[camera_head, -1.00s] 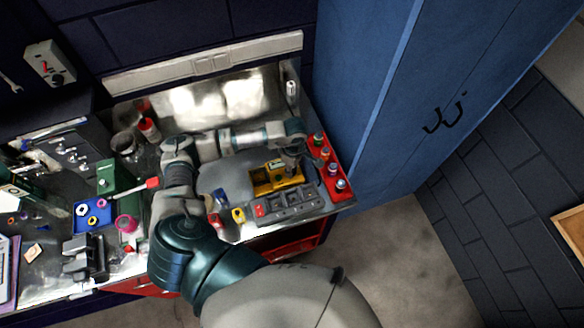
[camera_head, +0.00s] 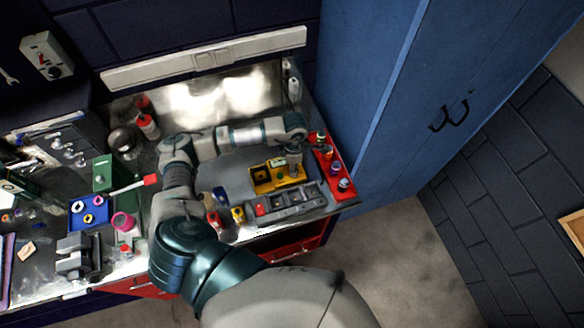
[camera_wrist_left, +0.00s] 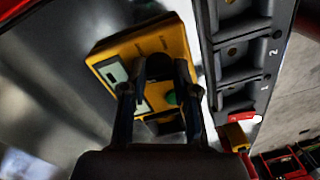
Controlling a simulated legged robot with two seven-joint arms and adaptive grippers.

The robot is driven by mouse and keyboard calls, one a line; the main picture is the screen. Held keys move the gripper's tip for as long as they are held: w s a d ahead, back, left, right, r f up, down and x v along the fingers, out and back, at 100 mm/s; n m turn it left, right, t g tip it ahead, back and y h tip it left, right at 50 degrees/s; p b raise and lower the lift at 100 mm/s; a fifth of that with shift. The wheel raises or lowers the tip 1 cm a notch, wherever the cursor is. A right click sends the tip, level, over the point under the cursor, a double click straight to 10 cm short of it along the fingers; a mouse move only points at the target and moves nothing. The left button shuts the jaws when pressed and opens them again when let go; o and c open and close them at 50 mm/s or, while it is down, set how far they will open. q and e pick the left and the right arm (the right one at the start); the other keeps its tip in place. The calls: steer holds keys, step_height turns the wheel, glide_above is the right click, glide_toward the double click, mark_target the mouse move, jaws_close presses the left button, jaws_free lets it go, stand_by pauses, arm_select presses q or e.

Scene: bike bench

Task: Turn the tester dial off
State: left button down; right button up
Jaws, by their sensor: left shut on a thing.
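In the left wrist view the tester (camera_wrist_left: 122,48) shows a pale display and a green button. My left gripper (camera_head: 294,172) points down onto the right part of the tester. In the left wrist view the fingertips (camera_wrist_left: 161,68) are close together at the tester's face, shut on the dial. The dial is mostly hidden by the fingers, so its setting cannot be read. My right gripper is not in view.
A grey compartment tray (camera_head: 296,203) lies right along the tester's near side. A red tray (camera_head: 342,186) with several small bottles stands to its right. A blue cabinet (camera_head: 385,100) rises beyond the bench's right end. Cups and small tools crowd the left side.

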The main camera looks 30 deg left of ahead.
arm_select(q)
steer(key=shift+w+d+r+n+b, duration=0.2)
steer(key=shift+n+b, duration=0.15)
steer(key=shift+n, duration=0.55)
steer(key=c, duration=0.9)
jaws_free()
steer(key=shift+w+f, duration=0.1)
steer(key=shift+w, duration=0.05)
steer(key=shift+r, duration=0.5)
step_height(320, 180, up, 11)
steer(key=shift+w+a, duration=0.2)
steer(key=shift+w, duration=0.15)
steer(key=shift+f, duration=0.1)
